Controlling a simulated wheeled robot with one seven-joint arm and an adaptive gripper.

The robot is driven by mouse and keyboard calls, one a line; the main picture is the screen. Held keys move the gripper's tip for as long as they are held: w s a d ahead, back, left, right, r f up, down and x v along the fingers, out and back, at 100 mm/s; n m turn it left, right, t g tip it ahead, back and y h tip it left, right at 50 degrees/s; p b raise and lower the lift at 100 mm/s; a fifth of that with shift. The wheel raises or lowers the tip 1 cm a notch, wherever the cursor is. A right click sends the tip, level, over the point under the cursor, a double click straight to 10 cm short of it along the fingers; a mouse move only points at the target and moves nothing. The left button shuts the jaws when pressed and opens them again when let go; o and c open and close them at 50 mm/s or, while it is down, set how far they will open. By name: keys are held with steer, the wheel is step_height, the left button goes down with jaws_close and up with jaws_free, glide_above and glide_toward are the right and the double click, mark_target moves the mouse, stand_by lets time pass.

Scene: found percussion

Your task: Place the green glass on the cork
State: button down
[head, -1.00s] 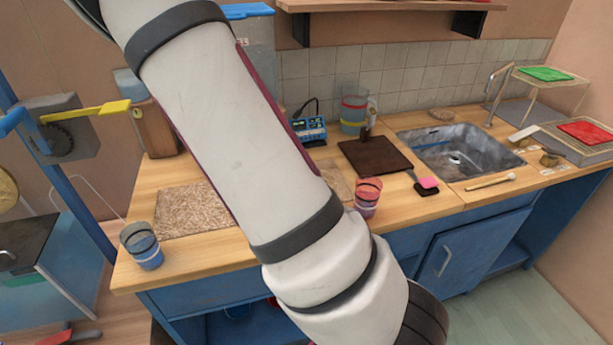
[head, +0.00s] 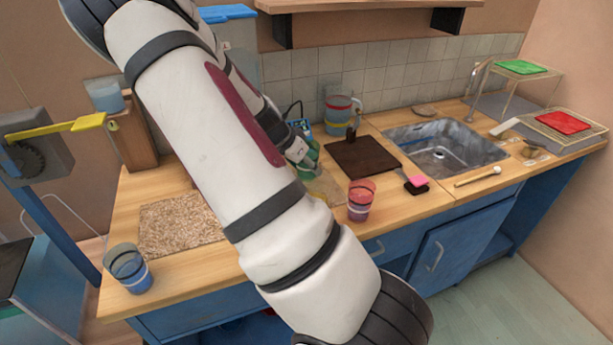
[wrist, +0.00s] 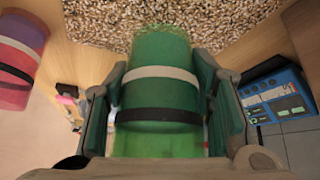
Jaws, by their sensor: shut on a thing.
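The green glass (wrist: 160,75), with a white band and a black band, is between the two fingers of my gripper (wrist: 162,105) in the wrist view. My gripper is shut on it. In the head view my gripper (head: 303,155) is partly hidden behind my arm, over the counter near the blue device. The cork (head: 180,226) is a speckled tan mat lying flat on the left part of the counter, its right side hidden by my arm. In the wrist view the cork (wrist: 205,20) spans the top, beyond the glass. I cannot tell the glass's height above the counter.
A pink glass (head: 361,200) stands at the counter's front edge, right of my arm. A blue glass (head: 128,268) stands at the front left corner. A blue device (wrist: 275,98) is right of my gripper. A dark board (head: 368,155) and sink (head: 445,150) lie farther right.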

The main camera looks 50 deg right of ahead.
steer(key=shift+f, duration=1.85)
steer(key=shift+f, duration=0.15)
steer(key=c, duration=0.7)
jaws_free()
